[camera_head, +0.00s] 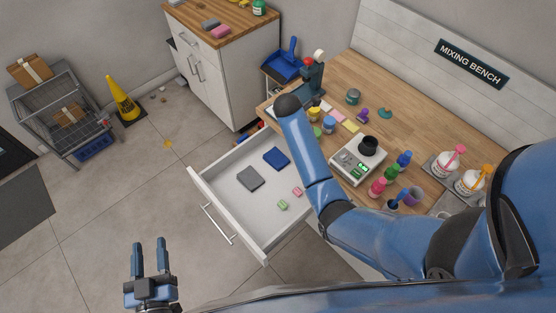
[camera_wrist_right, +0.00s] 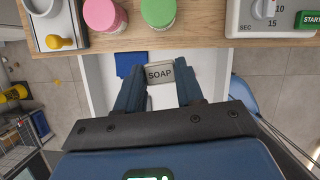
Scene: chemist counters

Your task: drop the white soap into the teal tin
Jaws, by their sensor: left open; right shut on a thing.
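The white soap (camera_wrist_right: 160,74), a pale block lettered SOAP, sits between the fingertips of my right gripper (camera_wrist_right: 160,86) in the right wrist view. The gripper is shut on it, above the open drawer and in front of the counter edge. In the head view my right arm hides this gripper and the soap. The teal tin (camera_head: 353,97) stands upright on the wooden counter, right of the forearm; a flat teal piece (camera_head: 385,113), perhaps its lid, lies apart from it. My left gripper (camera_head: 151,262) is open and empty, low over the floor.
The drawer (camera_head: 222,207) holds a grey block (camera_head: 251,178), a blue block (camera_head: 277,158) and small pink and green pieces. Jars, a white scale (camera_head: 346,169) and bottles crowd the counter's front. A yellow cone (camera_head: 123,103) and wire cart (camera_head: 60,110) stand left.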

